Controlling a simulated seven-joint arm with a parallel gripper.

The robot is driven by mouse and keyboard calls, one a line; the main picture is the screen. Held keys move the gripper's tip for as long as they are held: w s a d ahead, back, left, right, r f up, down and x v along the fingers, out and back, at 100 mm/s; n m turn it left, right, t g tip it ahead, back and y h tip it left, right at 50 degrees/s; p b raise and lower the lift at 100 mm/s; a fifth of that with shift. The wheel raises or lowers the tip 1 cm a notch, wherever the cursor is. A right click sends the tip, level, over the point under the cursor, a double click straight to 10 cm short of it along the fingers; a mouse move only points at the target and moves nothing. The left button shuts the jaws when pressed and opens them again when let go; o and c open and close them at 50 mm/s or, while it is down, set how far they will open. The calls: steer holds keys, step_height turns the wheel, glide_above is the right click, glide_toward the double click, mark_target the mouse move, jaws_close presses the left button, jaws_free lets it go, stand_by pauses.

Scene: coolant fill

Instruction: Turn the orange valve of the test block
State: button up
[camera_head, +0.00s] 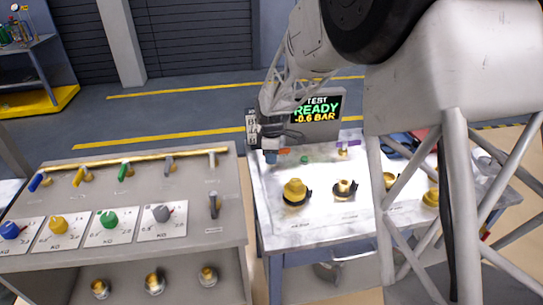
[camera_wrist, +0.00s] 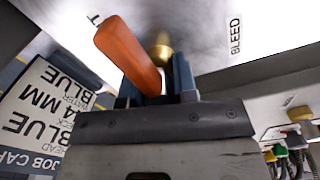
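The orange valve handle (camera_head: 285,151) is at the back left of the test block's white top, beside my gripper (camera_head: 272,153). In the wrist view the orange handle (camera_wrist: 128,53) slants from the upper left down to between the fingers of my gripper (camera_wrist: 157,88). A narrow gap shows between the handle and the right finger; contact on the left side is unclear. A brass fitting (camera_wrist: 162,49) shows just beyond the handle. The block's display (camera_head: 317,109) reads TEST READY, -0.6 BAR.
A job card (camera_wrist: 45,105) stands close to the left. A grey bench (camera_head: 120,180) carries coloured valves.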

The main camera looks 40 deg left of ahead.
steer(key=shift+c, duration=1)
steer(key=shift+m, duration=0.3)
steer(key=m, duration=0.7)
steer(key=shift+m, duration=0.4)
steer(key=m, duration=0.4)
steer(key=shift+m, duration=2.5)
